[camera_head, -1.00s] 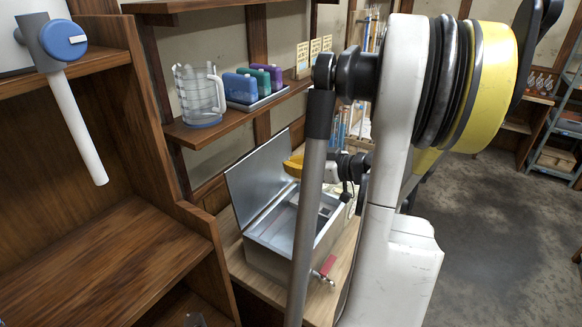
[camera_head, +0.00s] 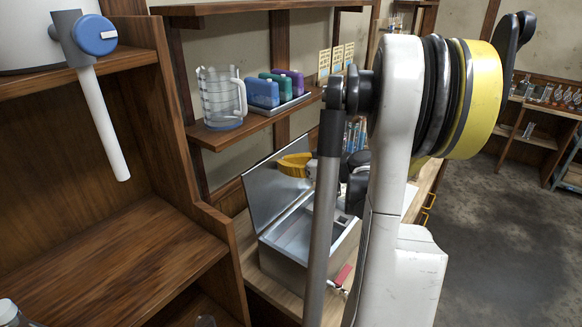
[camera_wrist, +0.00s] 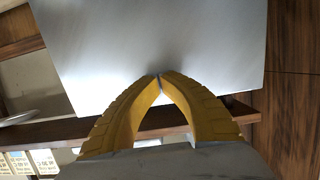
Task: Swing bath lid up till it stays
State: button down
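The metal bath (camera_head: 285,262) stands on the wooden bench, with its grey lid (camera_head: 272,190) swung up and leaning a little back toward the wall. My yellow gripper (camera_head: 292,165) is at the lid's upper right edge in the head view. In the wrist view the lid (camera_wrist: 160,45) fills the upper middle, and my gripper (camera_wrist: 159,76) has its two yellow fingertips together in front of it. Nothing shows between the fingers. Whether the tips touch the lid is unclear. My own arm hides the right part of the bath.
A shelf (camera_head: 215,137) above the lid holds a clear jug (camera_head: 222,97) and a tray with coloured bottles (camera_head: 275,90). A red-handled tap (camera_head: 342,275) sticks out at the bath's front. A wooden cabinet (camera_head: 120,240) stands at left.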

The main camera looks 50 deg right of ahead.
jog(key=p+v, duration=0.2)
jog(key=v, duration=0.6)
jog(key=shift+s+r, duration=0.2)
jog(key=shift+r, duration=0.15)
dwell(0.4)
